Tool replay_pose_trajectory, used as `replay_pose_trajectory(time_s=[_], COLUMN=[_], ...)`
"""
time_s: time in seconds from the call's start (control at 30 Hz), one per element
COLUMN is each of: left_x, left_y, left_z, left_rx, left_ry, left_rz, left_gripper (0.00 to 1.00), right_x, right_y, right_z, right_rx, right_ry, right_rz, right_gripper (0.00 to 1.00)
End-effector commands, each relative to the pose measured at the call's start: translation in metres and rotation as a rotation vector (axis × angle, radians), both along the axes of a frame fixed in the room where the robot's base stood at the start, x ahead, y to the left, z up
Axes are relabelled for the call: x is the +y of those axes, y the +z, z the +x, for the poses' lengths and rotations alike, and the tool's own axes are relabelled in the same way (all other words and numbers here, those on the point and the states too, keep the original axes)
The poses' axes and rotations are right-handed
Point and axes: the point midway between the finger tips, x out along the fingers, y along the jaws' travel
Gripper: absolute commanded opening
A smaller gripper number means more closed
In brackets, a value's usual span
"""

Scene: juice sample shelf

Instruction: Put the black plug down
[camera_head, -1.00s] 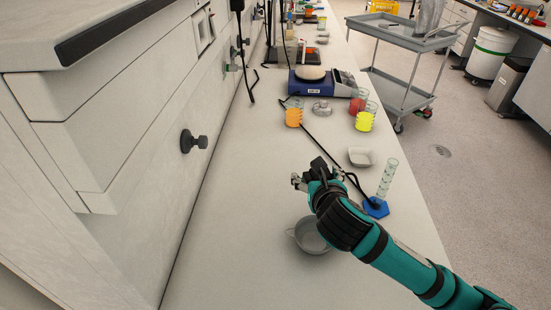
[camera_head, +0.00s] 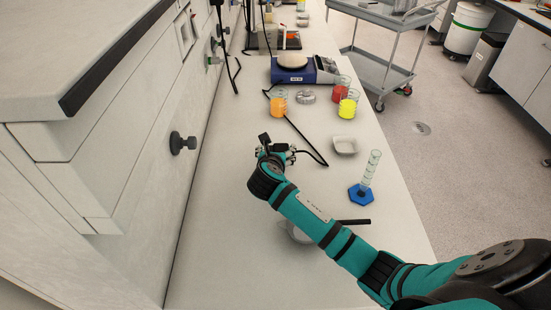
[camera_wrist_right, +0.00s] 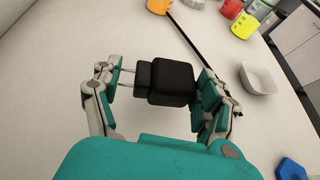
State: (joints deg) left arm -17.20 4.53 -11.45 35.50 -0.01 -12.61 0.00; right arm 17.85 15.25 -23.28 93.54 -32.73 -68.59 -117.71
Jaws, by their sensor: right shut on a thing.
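The black plug (camera_wrist_right: 175,82) is a dark block with two thin metal prongs pointing left in the right wrist view. In the head view it shows as a small dark block (camera_head: 264,139) at my right gripper (camera_head: 277,153). That gripper is shut on the plug, with a finger on either side of it in the wrist view (camera_wrist_right: 157,84). The gripper is over the pale bench top (camera_head: 225,200); its exact height is hard to tell. A black cord (camera_head: 304,139) runs from the gripper area back toward the blue hotplate. My left gripper is not in view.
A white square dish (camera_head: 345,146) and a graduated cylinder on a blue base (camera_head: 361,193) stand right of the gripper. My arm partly hides a bowl (camera_head: 297,234) with a dark handle. Orange (camera_head: 278,107), yellow (camera_head: 348,107) beakers and the hotplate (camera_head: 292,74) stand behind. Bench left of the gripper is clear.

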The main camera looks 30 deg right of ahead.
Motion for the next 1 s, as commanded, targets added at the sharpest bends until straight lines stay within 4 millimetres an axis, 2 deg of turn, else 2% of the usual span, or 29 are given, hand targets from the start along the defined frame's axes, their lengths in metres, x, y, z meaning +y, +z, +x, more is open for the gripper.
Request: replay_pose_trajectory(time_s=[0.2,0.7,0.73,0.9,1.0], left_x=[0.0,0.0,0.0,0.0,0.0], left_y=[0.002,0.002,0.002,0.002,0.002], left_z=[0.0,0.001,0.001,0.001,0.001], left_rx=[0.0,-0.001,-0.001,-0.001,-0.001], left_ry=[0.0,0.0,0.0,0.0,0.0], left_rz=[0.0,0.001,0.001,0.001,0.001], left_gripper=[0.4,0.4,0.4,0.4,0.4], right_x=[0.0,0.0,0.0,0.0,0.0], right_y=[-0.03,-0.038,-0.038,-0.038,-0.038], right_z=[-0.001,0.0,0.0,-0.001,-0.001], right_rx=[0.003,0.001,0.001,0.001,0.001], right_ry=[0.0,0.0,0.0,0.0,0.0], right_rz=[0.001,0.0,0.001,0.001,0.001], right_gripper=[0.42,0.42,0.8,1.0,1.0])
